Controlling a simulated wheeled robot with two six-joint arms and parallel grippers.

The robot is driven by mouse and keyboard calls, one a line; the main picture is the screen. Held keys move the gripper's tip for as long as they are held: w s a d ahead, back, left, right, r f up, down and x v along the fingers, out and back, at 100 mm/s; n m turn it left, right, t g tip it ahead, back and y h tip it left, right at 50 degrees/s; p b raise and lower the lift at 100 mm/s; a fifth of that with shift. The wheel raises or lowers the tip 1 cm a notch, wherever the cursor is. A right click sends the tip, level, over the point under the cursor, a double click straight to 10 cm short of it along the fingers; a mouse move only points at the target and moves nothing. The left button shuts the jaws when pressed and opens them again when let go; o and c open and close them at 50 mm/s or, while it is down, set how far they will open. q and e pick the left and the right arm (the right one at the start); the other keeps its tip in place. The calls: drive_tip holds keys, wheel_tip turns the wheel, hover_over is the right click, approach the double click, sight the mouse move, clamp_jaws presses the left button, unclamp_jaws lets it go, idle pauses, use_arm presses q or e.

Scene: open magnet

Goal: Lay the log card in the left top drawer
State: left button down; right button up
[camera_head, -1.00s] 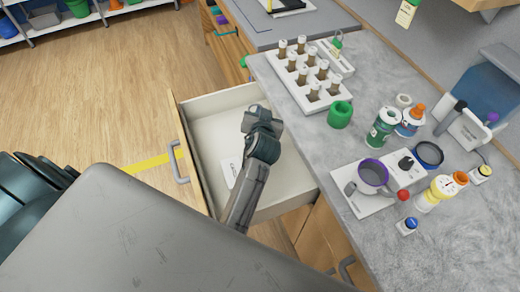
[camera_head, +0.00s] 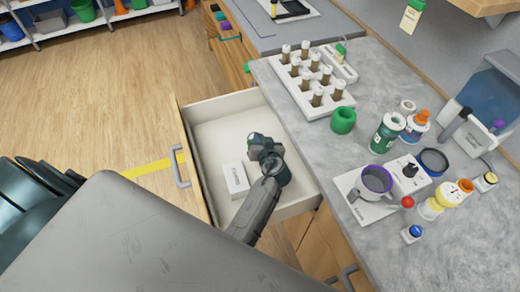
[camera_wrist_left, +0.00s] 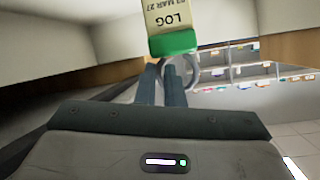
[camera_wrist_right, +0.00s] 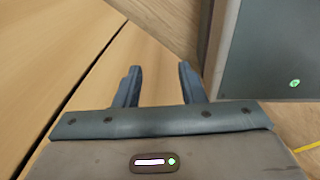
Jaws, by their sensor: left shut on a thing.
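The log card (camera_wrist_left: 172,22) shows in the left wrist view as a pale card marked LOG with a green end (camera_wrist_left: 173,43) at my fingertips. My left gripper (camera_wrist_left: 160,72) is shut on it. In the head view my left gripper (camera_head: 258,140) is over the open top drawer (camera_head: 218,135), inside its walls; the card is hidden there behind the gripper and wrist. I cannot tell whether the card touches the drawer floor. My right gripper (camera_wrist_right: 158,80) is open and empty beside wooden cabinet fronts, out of the head view.
A white box (camera_head: 235,178) lies in the drawer, left of my left gripper. A similar card (camera_head: 411,17) hangs at the wall. The drawer's far part is clear.

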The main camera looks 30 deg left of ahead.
use_arm(q)
wheel_tip(320, 180, down, 3)
drive_tip(key=shift+f+b, duration=0.2)
drive_tip(key=shift+b, duration=0.6)
drive_tip(key=shift+f+b, duration=0.2)
drive_tip(key=shift+b, duration=0.15)
drive_tip(key=c, duration=1.5)
unclamp_jaws()
drive_tip(key=shift+r, duration=0.1)
drive_tip(key=shift+c, duration=0.2)
